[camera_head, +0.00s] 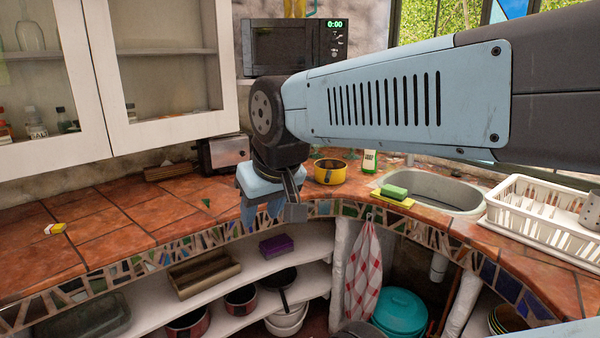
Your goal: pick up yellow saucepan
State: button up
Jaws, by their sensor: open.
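The yellow saucepan (329,172) stands upright on the tiled counter, left of the sink, with a dark inside and a dark handle reaching back to the right. My gripper (274,215) hangs from my light-blue arm at the front edge of the counter, to the left of and nearer than the saucepan. Its jaws point down and are open, with nothing seen between them. The gripper and the saucepan appear apart.
A toaster (222,153) and a microwave (293,47) are behind my gripper. A green and yellow sponge (394,192) lies by the sink (436,191). A white dish rack (543,217) is at right. The left counter (110,215) is mostly clear.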

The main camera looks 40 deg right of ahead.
aim_at(329, 171)
jog(key=z, duration=0.15)
jog(key=i, duration=1.05)
jog(key=z, duration=0.25)
